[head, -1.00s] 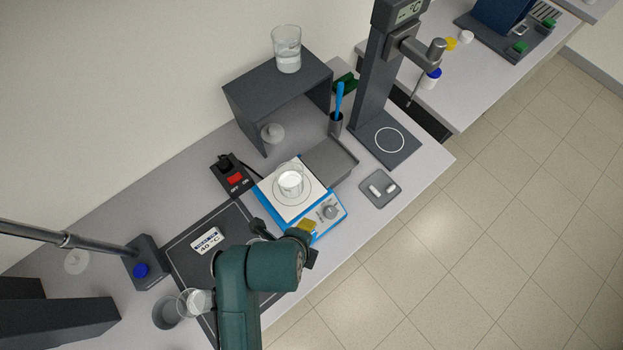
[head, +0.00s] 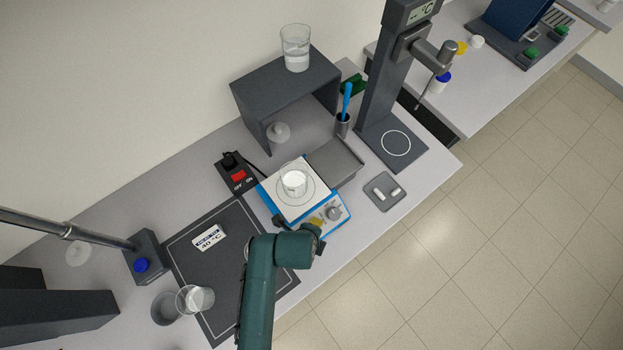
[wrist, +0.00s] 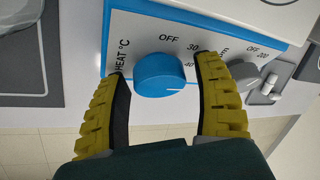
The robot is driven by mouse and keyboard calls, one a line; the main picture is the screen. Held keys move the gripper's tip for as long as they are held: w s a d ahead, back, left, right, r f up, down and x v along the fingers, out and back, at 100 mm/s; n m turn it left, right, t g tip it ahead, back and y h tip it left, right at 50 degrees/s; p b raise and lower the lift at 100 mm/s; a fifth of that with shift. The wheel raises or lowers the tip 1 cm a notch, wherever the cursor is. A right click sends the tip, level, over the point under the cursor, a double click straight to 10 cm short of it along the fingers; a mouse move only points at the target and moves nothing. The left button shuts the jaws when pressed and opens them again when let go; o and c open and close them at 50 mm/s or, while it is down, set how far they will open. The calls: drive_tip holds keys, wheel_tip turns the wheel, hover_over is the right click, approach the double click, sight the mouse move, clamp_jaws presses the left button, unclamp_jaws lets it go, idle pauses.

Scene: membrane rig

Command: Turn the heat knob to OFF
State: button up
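The blue heat knob (wrist: 160,77) is on the front panel of the blue and white hot plate (wrist: 225,12), beside the printed "HEAT °C". Its white mark points right, away from "OFF" above it and past the "40". My gripper (wrist: 160,67) has its yellow and black fingers on either side of the knob, with visible gaps, so it is open. In the head view my arm reaches the front of the hot plate (head: 273,200), and the heat knob is hidden there. A beaker (head: 293,183) of pale contents stands on the plate.
A grey rpm knob (wrist: 243,73) is close to my right finger; it also shows in the head view (head: 333,213). A small tray (head: 372,201) lies right of the hot plate.

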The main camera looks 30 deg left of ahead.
drive_tip(key=c, duration=1)
drive_tip(key=shift+o, duration=0.2)
drive_tip(key=shift+n, duration=0.4)
drive_tip(key=n+t+p, duration=0.1)
drive_tip(key=n+t, duration=0.1)
drive_tip(key=n, duration=0.2)
drive_tip(key=shift+f+y, duration=0.1)
drive_tip(key=shift+y, duration=0.3)
drive_tip(key=n+t+y, duration=0.1)
drive_tip(key=n, duration=0.1)
drive_tip(key=n+t+y, duration=0.1)
drive_tip(key=n, duration=0.2)
drive_tip(key=shift+n+t+y, duration=0.4)
drive_tip(key=shift+n, duration=0.5)
drive_tip(key=n+y+b, duration=0.1)
drive_tip(key=n, duration=0.1)
drive_tip(key=shift+f+n, duration=0.15)
drive_tip(key=shift+n, duration=0.15)
drive_tip(key=shift+n+y+b, duration=0.6)
drive_tip(key=shift+n+b, duration=0.4)
drive_tip(key=shift+b, duration=0.05)
drive_tip(key=shift+n+y+b, duration=0.3)
drive_tip(key=shift+n+b, duration=0.2)
